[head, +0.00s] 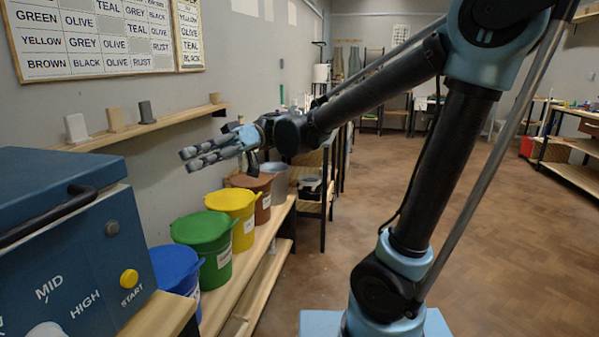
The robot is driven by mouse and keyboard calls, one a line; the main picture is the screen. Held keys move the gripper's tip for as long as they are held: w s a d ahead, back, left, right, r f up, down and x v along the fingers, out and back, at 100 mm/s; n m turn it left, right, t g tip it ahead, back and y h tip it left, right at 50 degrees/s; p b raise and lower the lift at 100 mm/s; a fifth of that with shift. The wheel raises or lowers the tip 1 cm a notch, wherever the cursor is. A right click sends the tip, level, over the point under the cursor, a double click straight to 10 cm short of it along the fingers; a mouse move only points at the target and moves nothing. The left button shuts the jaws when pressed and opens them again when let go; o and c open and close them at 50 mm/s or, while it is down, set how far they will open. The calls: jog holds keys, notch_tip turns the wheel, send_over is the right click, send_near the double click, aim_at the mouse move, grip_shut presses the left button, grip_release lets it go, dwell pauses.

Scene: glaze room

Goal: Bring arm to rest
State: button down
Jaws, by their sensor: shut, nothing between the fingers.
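My arm stands at the right of the head view and folds over at the top, with its forearm reaching left. My gripper (191,159) is shut and empty, its fingers pointing left. It hangs in the air above the row of coloured buckets, in front of the wall. It appears clear of the buckets and of the wall shelf, though the exact gap cannot be told.
Blue (176,270), green (205,240), yellow (237,212) and brown (257,186) lidded buckets line a wooden shelf (240,270). A blue kiln-like box (70,240) fills the near left. A wall shelf (150,127) holds small tiles. The floor (510,240) at right is clear.

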jog(key=w+d+f+m+t+h, duration=0.1)
jog(key=w+d+f+m+t, duration=0.5)
jog(key=d+f, duration=0.35)
jog(key=w+d+f+m+t+h, duration=0.1)
jog(key=w+d+f+m+t, duration=0.4)
jog(key=d+f+m, duration=0.4)
jog(key=d+f+m+t+h, duration=0.2)
jog(key=d+f+m+h, duration=0.2)
jog(key=d, duration=0.7)
jog(key=d+f+m+t+h, duration=0.3)
jog(key=d+f, duration=0.4)
jog(key=d, duration=0.4)
jog(key=shift+d+f+m+h, duration=0.2)
jog(key=shift+d+m+h, duration=0.05)
jog(key=shift+m+h, duration=0.15)
jog(key=shift+s, duration=0.15)
